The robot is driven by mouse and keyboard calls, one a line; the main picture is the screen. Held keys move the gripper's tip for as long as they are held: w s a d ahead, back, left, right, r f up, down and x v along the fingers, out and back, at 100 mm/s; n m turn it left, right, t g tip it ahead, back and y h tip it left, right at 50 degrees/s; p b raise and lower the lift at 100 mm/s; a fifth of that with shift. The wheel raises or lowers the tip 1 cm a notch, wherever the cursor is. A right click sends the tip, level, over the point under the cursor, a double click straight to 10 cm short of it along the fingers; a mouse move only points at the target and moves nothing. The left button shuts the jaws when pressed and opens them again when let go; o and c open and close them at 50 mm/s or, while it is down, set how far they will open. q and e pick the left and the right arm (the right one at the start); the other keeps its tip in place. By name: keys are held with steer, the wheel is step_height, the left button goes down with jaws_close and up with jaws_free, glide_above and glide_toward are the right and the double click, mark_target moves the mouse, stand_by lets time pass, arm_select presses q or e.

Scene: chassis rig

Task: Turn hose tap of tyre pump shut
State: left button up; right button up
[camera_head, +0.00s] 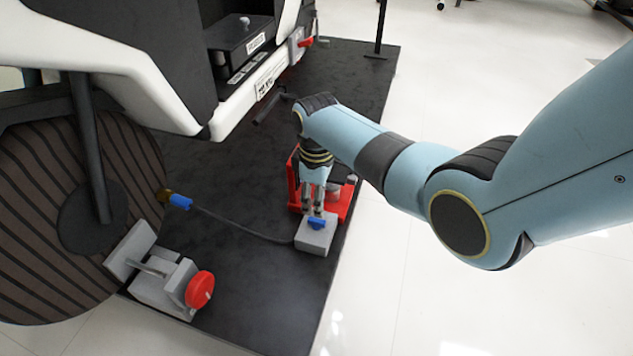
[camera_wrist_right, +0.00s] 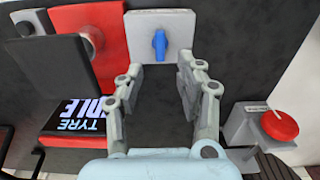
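The tyre pump (camera_head: 340,200) is red with a grey box on its near side. The blue hose tap (camera_head: 317,224) sits on that grey box (camera_head: 313,240). In the right wrist view the tap (camera_wrist_right: 159,46) stands upright in the picture on the pale box face (camera_wrist_right: 143,20). My right gripper (camera_head: 314,209) points down at the box, close to the tap. In the right wrist view the gripper (camera_wrist_right: 162,62) is open, with the tap between and just beyond its fingertips. I cannot tell whether a finger touches it. My left gripper is not in view.
A dark hose (camera_head: 240,228) runs from the box to a blue connector (camera_head: 180,201) at the big wheel (camera_head: 50,210). A grey clamp with a red knob (camera_head: 200,290) stands at the near left. The white and black vehicle body is behind. The dark mat (camera_head: 270,305) in front is clear.

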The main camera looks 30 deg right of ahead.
mark_target(317, 220)
step_height(317, 220, up, 5)
steer(key=shift+r, duration=0.1)
stand_by(0.6)
